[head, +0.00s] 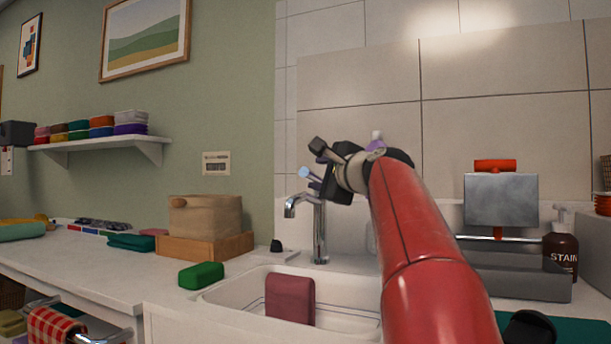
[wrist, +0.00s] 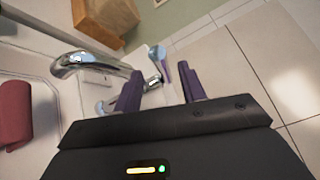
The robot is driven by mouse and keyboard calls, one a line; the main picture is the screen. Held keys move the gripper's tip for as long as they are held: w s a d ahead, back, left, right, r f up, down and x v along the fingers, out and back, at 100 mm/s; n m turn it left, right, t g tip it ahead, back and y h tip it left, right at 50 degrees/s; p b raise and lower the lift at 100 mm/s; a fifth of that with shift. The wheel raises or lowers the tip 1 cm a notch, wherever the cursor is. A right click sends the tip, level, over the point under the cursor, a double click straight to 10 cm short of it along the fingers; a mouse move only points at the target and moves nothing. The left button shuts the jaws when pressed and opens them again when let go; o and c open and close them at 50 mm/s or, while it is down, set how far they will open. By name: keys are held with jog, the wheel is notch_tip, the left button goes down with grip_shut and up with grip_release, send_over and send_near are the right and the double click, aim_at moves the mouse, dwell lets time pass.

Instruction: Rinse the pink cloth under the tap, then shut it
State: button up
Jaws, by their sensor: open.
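The pink cloth (head: 290,298) hangs or stands folded in the white sink (head: 245,290); it also shows at the left edge of the wrist view (wrist: 14,115). The chrome tap (head: 319,232) stands behind the sink, its spout (wrist: 75,62) pointing left. No water stream is visible at the spout. The tap's lever has a pale blue tip (wrist: 157,53). My gripper (head: 322,165) is at the top of the tap, close to the lever. In the wrist view its purple fingers (wrist: 161,84) are apart, with the lever beyond and between them; contact cannot be told.
A green block (head: 201,275) lies by the sink's left rim. A tiled wall rises close behind the tap. A grey press-like device (head: 500,200) and a brown bottle (head: 560,250) stand at right.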

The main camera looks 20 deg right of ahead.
aim_at(310, 174)
jog(key=w, duration=0.4)
jog(key=w+p, duration=0.1)
jog(key=w, duration=0.1)
jog(key=shift+w+a, duration=0.2)
jog(key=shift+a, duration=0.15)
grip_shut()
